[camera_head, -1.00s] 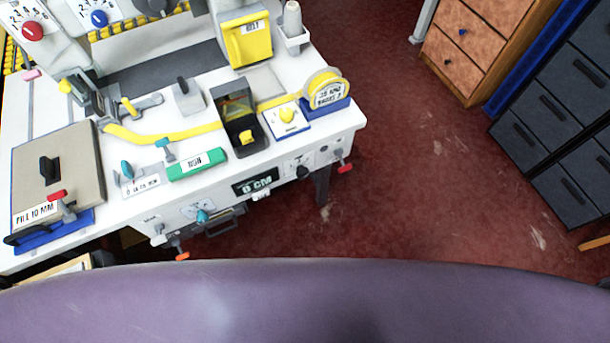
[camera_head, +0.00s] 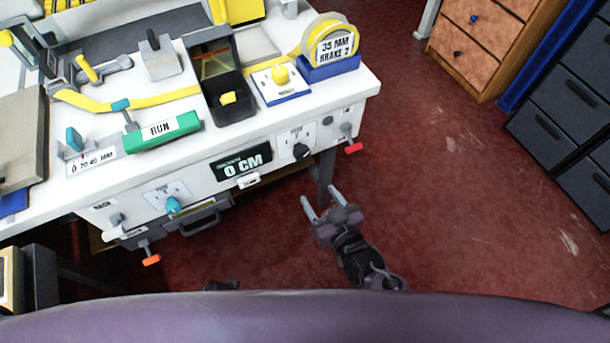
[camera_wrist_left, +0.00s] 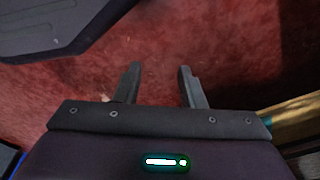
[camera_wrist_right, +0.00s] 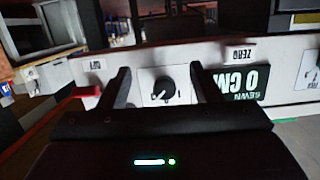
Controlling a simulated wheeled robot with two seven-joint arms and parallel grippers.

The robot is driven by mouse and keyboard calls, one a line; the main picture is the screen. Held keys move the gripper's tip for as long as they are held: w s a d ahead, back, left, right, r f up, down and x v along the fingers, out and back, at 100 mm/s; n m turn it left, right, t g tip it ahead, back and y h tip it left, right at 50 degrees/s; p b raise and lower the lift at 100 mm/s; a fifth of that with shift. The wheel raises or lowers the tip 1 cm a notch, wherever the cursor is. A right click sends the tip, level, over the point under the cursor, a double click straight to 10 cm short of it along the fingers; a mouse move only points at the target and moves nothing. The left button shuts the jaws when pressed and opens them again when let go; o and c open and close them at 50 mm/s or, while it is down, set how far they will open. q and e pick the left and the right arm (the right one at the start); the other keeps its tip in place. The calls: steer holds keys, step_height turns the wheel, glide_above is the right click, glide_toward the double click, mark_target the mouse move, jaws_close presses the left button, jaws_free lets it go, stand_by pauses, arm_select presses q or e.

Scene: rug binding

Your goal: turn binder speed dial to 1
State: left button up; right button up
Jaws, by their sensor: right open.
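Two dials show on the white bench's front panel (camera_head: 230,202). The black one (camera_head: 301,150), on a small white plate with tiny print, is right of the "0 CM" display (camera_head: 243,163); the teal one (camera_head: 172,205) is further left. I cannot read which is the speed dial, nor its setting. My right gripper (camera_head: 321,198) is open and empty, below and in front of the black dial. In the right wrist view the black dial (camera_wrist_right: 164,88) shows between the open fingers, beyond the tips. My left gripper (camera_wrist_left: 158,74) is open and empty over the red floor.
A red-tipped lever (camera_head: 353,147) sticks out right of the black dial, and an orange-tipped one (camera_head: 151,259) at lower left. A bench leg (camera_head: 327,177) stands behind my right gripper. Dark drawers (camera_head: 560,110) and a wooden cabinet (camera_head: 480,40) stand right; the floor between is clear.

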steer(key=t+b, duration=0.2)
glide_toward(304, 156)
steer(key=w, duration=0.2)
steer(key=shift+y, duration=0.3)
steer(key=x, duration=0.7)
steer(key=shift+w+a+f, duration=0.1)
steer(key=shift+a, duration=0.25)
arm_select(q)
steer(key=shift+w+d+r, duration=0.1)
steer(key=shift+w+d, duration=0.15)
steer(key=shift+w, duration=0.4)
steer(key=shift+w+d+r, duration=0.1)
steer(key=shift+w+d, duration=0.1)
steer(key=shift+w, duration=0.4)
arm_select(e)
steer(key=shift+c, duration=0.2)
steer(key=c, duration=1)
